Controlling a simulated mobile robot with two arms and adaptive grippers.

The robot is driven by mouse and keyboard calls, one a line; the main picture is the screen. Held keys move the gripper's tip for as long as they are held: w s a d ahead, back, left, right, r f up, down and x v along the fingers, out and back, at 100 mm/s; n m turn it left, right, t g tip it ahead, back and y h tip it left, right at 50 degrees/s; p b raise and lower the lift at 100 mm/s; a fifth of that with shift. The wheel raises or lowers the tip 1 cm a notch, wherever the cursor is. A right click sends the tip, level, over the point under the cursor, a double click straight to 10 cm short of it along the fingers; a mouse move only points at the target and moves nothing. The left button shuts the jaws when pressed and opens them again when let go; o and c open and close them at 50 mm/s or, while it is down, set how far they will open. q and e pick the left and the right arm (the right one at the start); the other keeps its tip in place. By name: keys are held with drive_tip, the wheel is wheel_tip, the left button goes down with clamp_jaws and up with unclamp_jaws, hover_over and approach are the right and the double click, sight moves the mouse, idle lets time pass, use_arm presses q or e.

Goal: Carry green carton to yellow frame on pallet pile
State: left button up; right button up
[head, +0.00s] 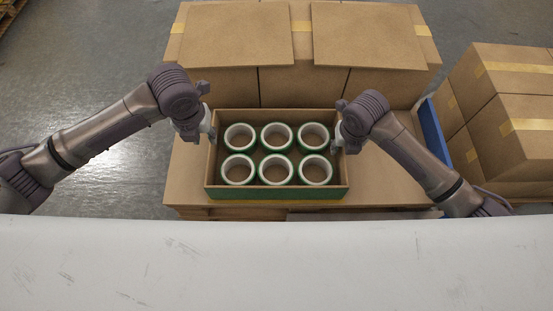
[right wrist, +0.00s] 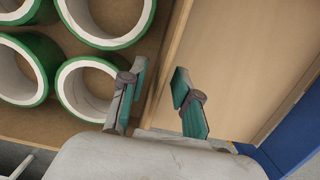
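The green carton (head: 277,193) is an open box with a green front and brown inner walls, holding several green-and-white tape rolls (head: 276,136). It rests on the cardboard pile, with a thin yellow line (head: 300,202) along its lower front edge; the rest of any frame is hidden. My left gripper (head: 208,128) is at the carton's left wall; its fingers are too small to judge. My right gripper (head: 341,138) is at the right wall. In the right wrist view its fingers (right wrist: 160,84) are apart, one on each side of the carton wall (right wrist: 167,63), with gaps visible.
Large taped boxes (head: 300,88) stand right behind the carton. More boxes (head: 505,100) are stacked at the right, beyond a blue panel (head: 433,133). Bare cardboard (head: 187,176) flanks the carton. Grey floor (head: 90,60) is clear at the left.

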drive_tip(key=r, duration=0.2)
drive_tip(key=s+r, duration=0.1)
drive_tip(key=r, duration=0.5)
drive_tip(key=shift+s, duration=0.15)
